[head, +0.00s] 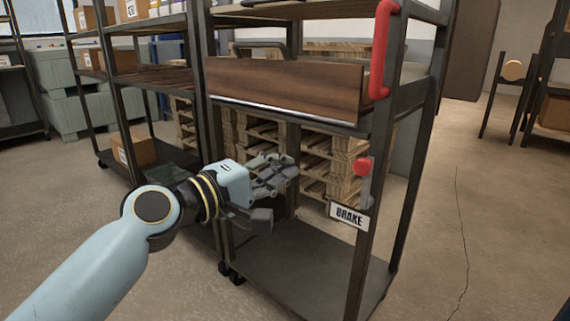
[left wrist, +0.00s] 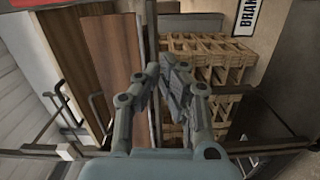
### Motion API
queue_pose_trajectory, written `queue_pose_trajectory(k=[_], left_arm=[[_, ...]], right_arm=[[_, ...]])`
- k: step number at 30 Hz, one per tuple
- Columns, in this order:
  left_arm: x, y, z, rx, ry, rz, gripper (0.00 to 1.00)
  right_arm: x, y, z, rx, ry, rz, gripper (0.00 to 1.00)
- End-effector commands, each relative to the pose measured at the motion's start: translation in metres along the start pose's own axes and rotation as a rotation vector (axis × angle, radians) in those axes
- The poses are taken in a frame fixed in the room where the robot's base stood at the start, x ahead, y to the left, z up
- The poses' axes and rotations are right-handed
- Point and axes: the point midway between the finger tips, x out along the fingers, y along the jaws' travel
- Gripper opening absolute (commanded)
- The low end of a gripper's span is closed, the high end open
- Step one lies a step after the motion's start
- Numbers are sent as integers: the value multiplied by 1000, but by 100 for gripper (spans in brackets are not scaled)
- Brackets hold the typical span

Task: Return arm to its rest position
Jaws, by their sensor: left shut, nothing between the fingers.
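My left arm reaches in from the lower left in the head view. My left gripper (head: 284,168) is in front of the dark metal cart (head: 357,235), below its wooden shelf panel (head: 285,85). It is shut and empty. In the left wrist view the gripper (left wrist: 167,62) has its fingers together, with the wooden panel to the left and pallets behind. Whether it touches the cart cannot be told. My right gripper is not in view.
The cart has a red handle (head: 380,50), a red-knobbed brake lever (head: 363,167) and a BRAKE sign (head: 349,215). Stacked wooden pallets (head: 322,160) stand behind it. A shelf rack with boxes is at the left. Floor is open at the right and front left.

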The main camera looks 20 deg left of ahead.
Motion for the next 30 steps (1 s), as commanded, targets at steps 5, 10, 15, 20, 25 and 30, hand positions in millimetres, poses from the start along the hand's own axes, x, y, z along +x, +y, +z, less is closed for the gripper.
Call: queue_pose_trajectory(k=[5,10,15,20,25,30], left_arm=[[0,0,0,0,0,0,0],[-2,0,1,-3,0,-7,0],[-20,-60,7,-38,12,-157,0],[-65,-181,14,24,33,-439,0],[-147,-298,35,160,-11,-739,0],[-256,-388,68,325,-138,-1014,0]], right_arm=[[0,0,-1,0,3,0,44],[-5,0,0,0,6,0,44],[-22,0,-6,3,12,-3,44],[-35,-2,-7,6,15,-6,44],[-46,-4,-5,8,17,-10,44],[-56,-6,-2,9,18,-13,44]])
